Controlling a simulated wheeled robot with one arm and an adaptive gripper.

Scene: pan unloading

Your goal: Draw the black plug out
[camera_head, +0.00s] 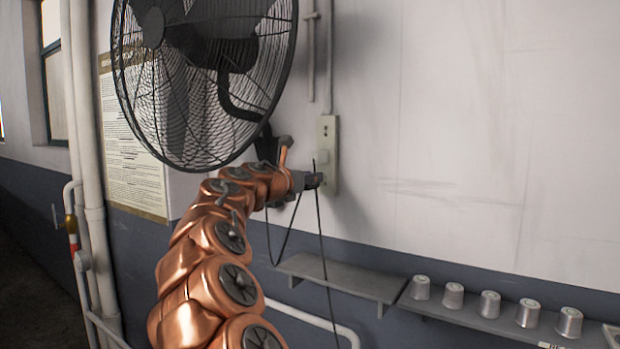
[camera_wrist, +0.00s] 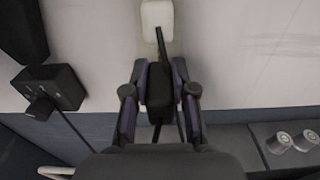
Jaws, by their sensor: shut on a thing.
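My gripper (camera_head: 314,181) is at the lower part of the pale outlet panel (camera_head: 327,130) on the wall. In the wrist view, my gripper's fingers (camera_wrist: 160,92) are shut on the sides of the black plug (camera_wrist: 158,88). The plug is a dark block, and a thin black cord (camera_head: 322,235) hangs down from the gripper area.
A large black fan (camera_head: 205,75) is mounted left of the panel, above my arm. The wall at right is bare.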

